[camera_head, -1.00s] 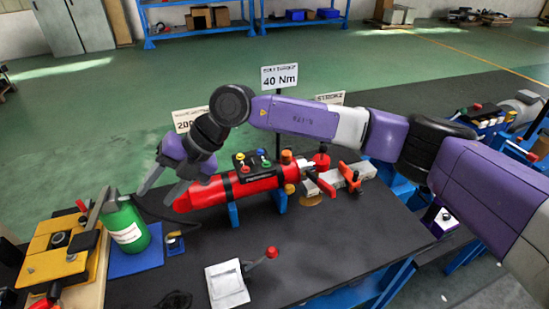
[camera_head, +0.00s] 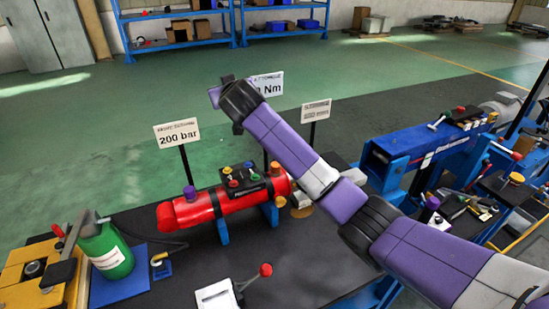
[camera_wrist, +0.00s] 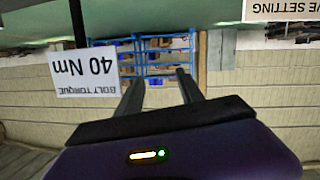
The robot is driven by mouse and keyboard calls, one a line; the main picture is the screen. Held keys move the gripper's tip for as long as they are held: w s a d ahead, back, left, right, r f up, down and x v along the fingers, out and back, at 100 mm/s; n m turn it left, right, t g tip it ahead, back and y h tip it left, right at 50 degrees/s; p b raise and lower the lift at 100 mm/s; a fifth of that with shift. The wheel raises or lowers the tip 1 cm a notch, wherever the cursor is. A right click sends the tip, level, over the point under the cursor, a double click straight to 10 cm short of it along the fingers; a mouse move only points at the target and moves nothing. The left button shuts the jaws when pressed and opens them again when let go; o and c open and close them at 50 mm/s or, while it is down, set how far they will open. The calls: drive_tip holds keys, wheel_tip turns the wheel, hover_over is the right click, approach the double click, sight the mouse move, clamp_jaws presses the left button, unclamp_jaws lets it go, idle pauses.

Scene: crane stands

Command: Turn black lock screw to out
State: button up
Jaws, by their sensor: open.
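I cannot make out the black lock screw in either view. A red cylinder (camera_head: 205,209) lies on blue supports on the dark bench, with a black block (camera_head: 243,180) of coloured knobs on top and a purple knob (camera_head: 189,192) near its left end. My gripper is raised above and behind the cylinder, apart from it; in the head view its fingers are mostly hidden behind my wrist. In the wrist view my gripper (camera_wrist: 158,84) has two separated fingers with nothing between them. That view is upside down and faces signs, shelves and a wall.
A 200 bar sign (camera_head: 177,133) and a 40 Nm sign (camera_wrist: 87,72) stand behind the cylinder. A green bottle (camera_head: 107,252) stands at left. A red-knobbed lever (camera_head: 265,270) is at the front. Blue machinery (camera_head: 430,145) stands at right.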

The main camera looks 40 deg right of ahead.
drive_tip(key=s+d+f+m+g+y, duration=0.15)
drive_tip(key=s+f+g, duration=0.35)
drive_tip(key=f, duration=0.7)
drive_tip(key=s+d+f+m+g, duration=0.1)
drive_tip(key=s+g, duration=0.1)
drive_tip(key=s+d+f+g, duration=0.1)
drive_tip(key=s+g, duration=0.1)
drive_tip(key=s, duration=0.1)
drive_tip(key=s+d+f+m+g, duration=0.1)
drive_tip(key=s+d+f+g, duration=0.1)
drive_tip(key=s, duration=0.1)
drive_tip(key=shift+s+d+m, duration=0.1)
drive_tip(key=shift+m, duration=0.25)
drive_tip(key=shift+p+x, duration=0.3)
drive_tip(key=shift+x, duration=3.45)
drive_tip(key=shift+s, duration=0.15)
clamp_jaws()
